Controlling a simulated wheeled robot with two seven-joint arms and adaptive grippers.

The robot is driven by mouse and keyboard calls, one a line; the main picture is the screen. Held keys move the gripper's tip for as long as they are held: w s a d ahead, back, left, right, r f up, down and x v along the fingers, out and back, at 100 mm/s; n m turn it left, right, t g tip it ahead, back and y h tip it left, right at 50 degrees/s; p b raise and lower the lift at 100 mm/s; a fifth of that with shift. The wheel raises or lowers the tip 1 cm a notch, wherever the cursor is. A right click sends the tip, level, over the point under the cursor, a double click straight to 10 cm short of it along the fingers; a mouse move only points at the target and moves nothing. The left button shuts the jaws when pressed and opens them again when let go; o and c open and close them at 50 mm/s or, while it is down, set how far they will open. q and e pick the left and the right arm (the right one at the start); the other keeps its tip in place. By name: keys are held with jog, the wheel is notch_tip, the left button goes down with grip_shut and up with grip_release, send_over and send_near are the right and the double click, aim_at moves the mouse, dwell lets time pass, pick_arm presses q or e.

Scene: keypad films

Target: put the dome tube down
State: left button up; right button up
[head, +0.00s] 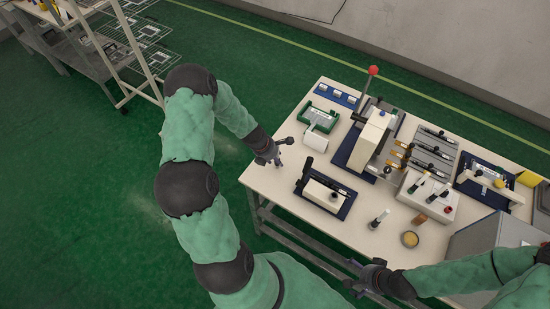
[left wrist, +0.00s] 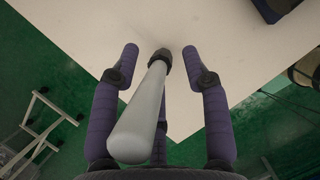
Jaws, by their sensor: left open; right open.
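A pale, smooth tube (left wrist: 140,115) with a dark end piece (left wrist: 161,60) lies lengthwise between my left gripper's fingers in the left wrist view. Its rounded pale end is close to the camera and its dark end points to the table. My left gripper (left wrist: 160,55) is open, its purple fingers apart on both sides of the tube. I cannot tell whether the dark end touches the table. In the head view my left gripper (head: 276,151) is at the table's left corner, and the tube is not clear there. My right gripper (head: 367,274) is open at the table's front edge.
The left corner is mostly bare.

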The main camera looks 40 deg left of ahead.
pick_arm(q)
jog(key=shift+r+p, duration=0.35)
jog(key=shift+r, duration=0.15)
jog(key=p+v, duration=0.4)
jog(key=v, duration=0.8)
jog(key=s+d+f+m+g, duration=0.1)
jog(key=s+d+f+m, duration=0.3)
jog(key=d+m, duration=0.6)
jog(key=s+d+f+m+g+h, duration=0.1)
jog(key=s+d+f+m, duration=0.2)
jog(key=d+m, duration=0.7)
jog(key=s+d+f+m+g+h, duration=0.1)
jog(key=s+d+f+m, duration=0.3)
jog(key=d+m, duration=0.6)
jog(key=shift+s+d+f+m+g, duration=0.3)
jog(key=shift+d+f+m, duration=0.1)
jog(key=shift+f, duration=0.45)
